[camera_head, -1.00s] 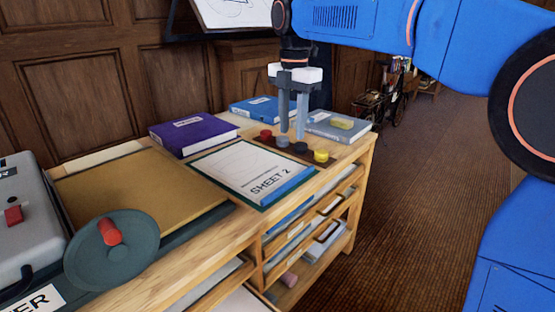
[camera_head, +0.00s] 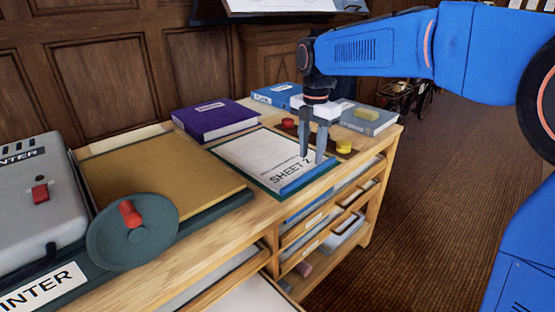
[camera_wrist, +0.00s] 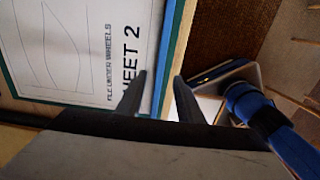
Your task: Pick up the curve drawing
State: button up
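The curve drawing is a white sheet (camera_head: 252,153) marked "SHEET 2", with faint curved lines, lying on a green-edged board with a blue strip along its front edge on the wooden cabinet. It also shows in the wrist view (camera_wrist: 75,50), with two curved lines. My gripper (camera_head: 312,158) points down over the sheet's right front part, close to the blue strip. In the wrist view my gripper (camera_wrist: 160,90) has its fingers apart, one over the sheet and one past its edge, with nothing seen between them but the strip and edge. Contact cannot be told.
A purple book (camera_head: 215,120) lies behind the sheet, and blue (camera_head: 277,96) and grey-blue (camera_head: 367,120) books lie farther back. Red (camera_head: 289,123) and yellow (camera_head: 344,147) round pieces sit right of it. A grey device (camera_head: 40,205) and tan board (camera_head: 160,180) are at left.

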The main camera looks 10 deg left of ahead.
aim_at(311, 172)
jog(key=shift+w+d+f, duration=0.1)
jog(key=shift+f, duration=2.6)
grip_shut()
